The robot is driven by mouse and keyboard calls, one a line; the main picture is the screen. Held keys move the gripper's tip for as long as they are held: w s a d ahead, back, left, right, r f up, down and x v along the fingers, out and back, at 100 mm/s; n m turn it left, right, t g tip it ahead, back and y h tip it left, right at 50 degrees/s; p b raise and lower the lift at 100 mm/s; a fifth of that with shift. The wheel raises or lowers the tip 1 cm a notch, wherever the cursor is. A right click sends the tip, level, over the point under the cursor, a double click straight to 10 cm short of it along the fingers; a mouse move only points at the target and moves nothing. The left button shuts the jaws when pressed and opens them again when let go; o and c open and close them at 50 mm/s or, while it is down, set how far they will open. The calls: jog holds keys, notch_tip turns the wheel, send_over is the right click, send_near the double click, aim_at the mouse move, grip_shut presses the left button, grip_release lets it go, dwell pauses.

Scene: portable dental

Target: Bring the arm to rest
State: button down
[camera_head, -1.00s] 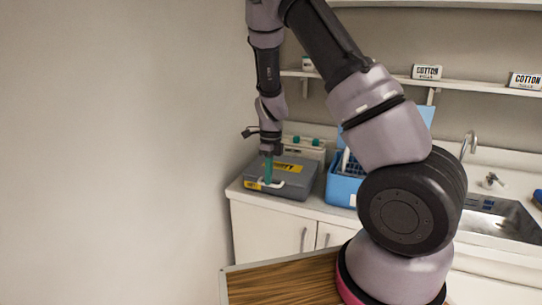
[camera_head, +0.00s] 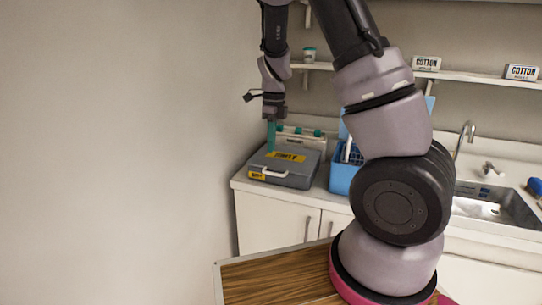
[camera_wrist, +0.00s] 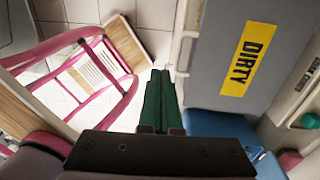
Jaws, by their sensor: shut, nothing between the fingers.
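My gripper (camera_head: 271,136) hangs from my raised arm, pointing down, with its green fingers together and nothing between them. In the head view it is above the back left part of a closed grey case (camera_head: 302,165) with a yellow DIRTY label, apart from its lid as far as I can tell. In the wrist view the shut fingers (camera_wrist: 161,95) point past the case's handle side, and the grey lid (camera_wrist: 205,65) lies to their right.
The case stands on a white counter (camera_head: 325,200). A blue basket (camera_head: 341,179) stands right of it, then a sink (camera_head: 495,207) with a faucet (camera_head: 464,135). Cotton boxes (camera_head: 426,63) stand on a shelf (camera_head: 465,76). A pink-framed cart (camera_wrist: 75,65) shows below.

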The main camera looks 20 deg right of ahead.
jog(key=s+d+r+n+t+y, duration=0.1)
jog(key=s+r+n+t, duration=0.1)
jog(key=s+r+n, duration=0.45)
jog(key=s+d+r+n+t+y, duration=0.1)
jog(key=s+r+n+y, duration=0.15)
jog(key=r, duration=0.75)
jog(key=s+d+r+n+t+h, duration=0.1)
jog(key=s+r+n+t+h, duration=0.1)
jog(key=s+r+n+t, duration=0.3)
jog(key=s+r+n, duration=0.3)
jog(key=s+n, duration=0.3)
jog(key=n, duration=0.1)
jog(key=shift+s+d+r, duration=0.35)
jog(key=shift+s, duration=0.05)
